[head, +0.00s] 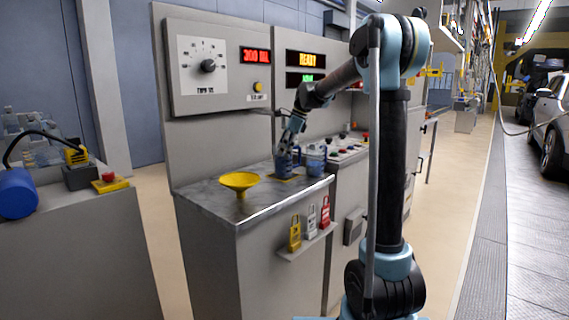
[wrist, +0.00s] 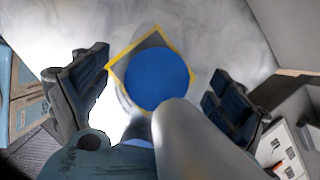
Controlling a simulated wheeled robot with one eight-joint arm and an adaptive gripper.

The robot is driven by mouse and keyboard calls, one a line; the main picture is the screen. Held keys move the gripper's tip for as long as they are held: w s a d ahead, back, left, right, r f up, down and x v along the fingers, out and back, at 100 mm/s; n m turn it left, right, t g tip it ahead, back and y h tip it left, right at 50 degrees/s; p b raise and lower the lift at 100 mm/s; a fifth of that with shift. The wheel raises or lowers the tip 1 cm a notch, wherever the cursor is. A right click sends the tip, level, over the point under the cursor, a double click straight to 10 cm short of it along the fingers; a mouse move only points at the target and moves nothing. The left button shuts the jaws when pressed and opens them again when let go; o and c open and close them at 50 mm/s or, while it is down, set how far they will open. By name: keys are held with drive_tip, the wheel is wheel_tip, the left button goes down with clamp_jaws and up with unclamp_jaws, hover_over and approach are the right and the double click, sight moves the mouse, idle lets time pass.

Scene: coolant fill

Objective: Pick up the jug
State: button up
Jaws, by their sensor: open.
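The jug (head: 284,168) stands on the counter by the back panel, with blue contents. In the wrist view the round blue top of the jug (wrist: 157,78) lies between my fingers, over a yellow square outline on the counter. My gripper (head: 289,147) is above and around the jug in the head view, pointing down. The wrist view shows my gripper (wrist: 160,97) open, one finger on each side with a gap to the blue disc. I cannot tell whether a finger touches the jug.
A clear container with blue contents (head: 314,160) stands close to the right of the jug. A yellow funnel (head: 239,182) sits at the left of the counter (head: 213,197). Padlocks (head: 311,217) hang at the front. The panel with the dial (head: 208,66) rises behind.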

drive_tip(key=c, duration=1.7)
